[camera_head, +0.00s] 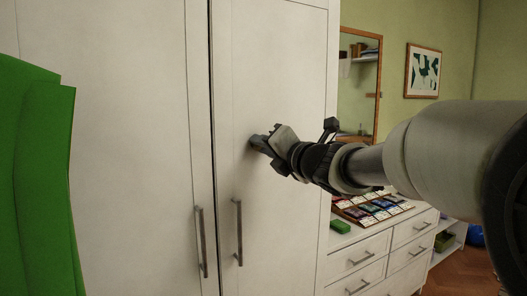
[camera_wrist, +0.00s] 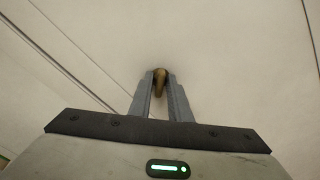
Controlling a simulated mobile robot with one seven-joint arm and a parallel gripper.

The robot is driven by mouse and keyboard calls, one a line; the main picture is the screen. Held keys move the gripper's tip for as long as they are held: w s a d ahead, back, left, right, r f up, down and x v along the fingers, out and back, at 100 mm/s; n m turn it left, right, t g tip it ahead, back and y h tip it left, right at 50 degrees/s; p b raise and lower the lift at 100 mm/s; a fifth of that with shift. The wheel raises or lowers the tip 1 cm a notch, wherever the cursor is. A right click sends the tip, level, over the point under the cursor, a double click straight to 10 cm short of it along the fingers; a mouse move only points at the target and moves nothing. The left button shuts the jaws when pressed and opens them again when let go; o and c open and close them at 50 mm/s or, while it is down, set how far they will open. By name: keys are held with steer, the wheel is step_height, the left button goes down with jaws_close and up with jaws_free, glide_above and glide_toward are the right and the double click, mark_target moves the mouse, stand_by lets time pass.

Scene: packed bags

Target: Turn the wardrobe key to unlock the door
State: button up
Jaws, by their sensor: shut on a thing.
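The white wardrobe door (camera_head: 272,60) stands shut, with a vertical bar handle (camera_head: 239,232) low on its left side. It also fills the wrist view (camera_wrist: 220,60). A brass-coloured key (camera_wrist: 160,80) sits at the door face in the wrist view, and my gripper (camera_wrist: 160,92) is shut on it, one finger on each side. In the head view my gripper (camera_head: 258,141) reaches the door from the right, above the handle. There the key is hidden by the fingers. The keyhole cannot be seen.
Another white door with its handle (camera_head: 201,242) is to the left. A green object (camera_head: 35,180) fills the left edge. At right stands a white drawer unit (camera_head: 385,255) with a tray of coloured items (camera_head: 372,208) and a green block (camera_head: 340,226) on top.

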steer(key=n+b, duration=0.3)
steer(key=shift+f, duration=0.15)
steer(key=shift+n+b, duration=0.4)
steer(key=shift+n, duration=0.1)
steer(key=shift+n+b, duration=0.9)
steer(key=shift+b, duration=0.15)
steer(key=shift+n+b, duration=1)
steer(key=shift+n, duration=0.2)
steer(key=shift+r+n, duration=0.2)
steer(key=shift+n, duration=0.6)
steer(key=o, duration=0.9)
